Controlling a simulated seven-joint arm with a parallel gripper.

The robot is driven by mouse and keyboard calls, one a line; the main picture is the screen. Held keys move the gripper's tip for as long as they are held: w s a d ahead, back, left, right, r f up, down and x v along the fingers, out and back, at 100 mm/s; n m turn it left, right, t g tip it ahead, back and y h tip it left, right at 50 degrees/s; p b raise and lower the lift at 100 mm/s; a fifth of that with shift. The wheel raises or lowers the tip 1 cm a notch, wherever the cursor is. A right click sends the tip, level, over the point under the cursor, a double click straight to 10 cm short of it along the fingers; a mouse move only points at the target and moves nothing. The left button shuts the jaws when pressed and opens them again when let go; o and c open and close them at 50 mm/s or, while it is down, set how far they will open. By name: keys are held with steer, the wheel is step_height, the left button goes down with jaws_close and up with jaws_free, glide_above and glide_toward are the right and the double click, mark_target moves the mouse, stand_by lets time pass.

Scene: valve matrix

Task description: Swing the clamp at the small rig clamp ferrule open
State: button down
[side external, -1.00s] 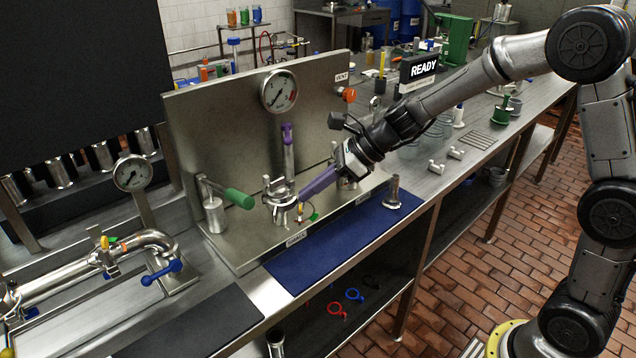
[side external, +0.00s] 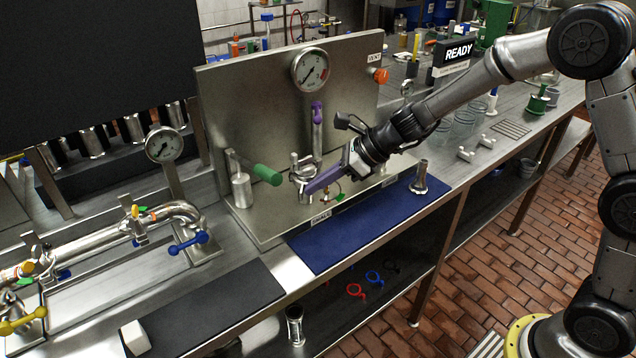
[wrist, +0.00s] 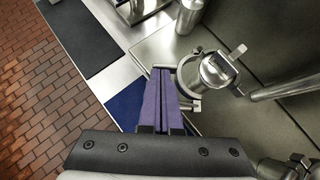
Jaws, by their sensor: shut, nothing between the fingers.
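The clamp (side external: 297,170) is a metal ring with a small T-shaped handle, around a short upright metal ferrule on the small rig. In the wrist view the clamp (wrist: 188,74) shows as a ring around the ferrule (wrist: 217,72), with a gap between ring and ferrule on the near left side. My gripper (side external: 310,190) has long purple fingers and is shut and empty. In the wrist view my gripper (wrist: 161,72) has its fingertips just beside the ring's left edge. I cannot tell whether they touch it.
A steel back panel (side external: 232,90) with a gauge (side external: 310,68) stands behind the ferrule. A green-handled valve (side external: 266,174) is to its left. A blue mat (side external: 360,225) lies in front, with a metal fitting (side external: 421,178) on its right end. The mat is otherwise clear.

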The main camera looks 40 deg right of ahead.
steer(key=shift+a+m, duration=0.25)
steer(key=shift+m, duration=0.05)
steer(key=shift+a+m+t+h, duration=0.35)
steer(key=shift+m+t+h, duration=0.05)
steer(key=w+a+m, duration=0.1)
steer(key=w+a, duration=0.2)
steer(key=a, duration=0.4)
steer(key=shift+w+t+h, duration=0.3)
steer(key=shift+w+h, duration=0.1)
stand_by(0.4)
steer(key=shift+d, duration=0.1)
stand_by(0.5)
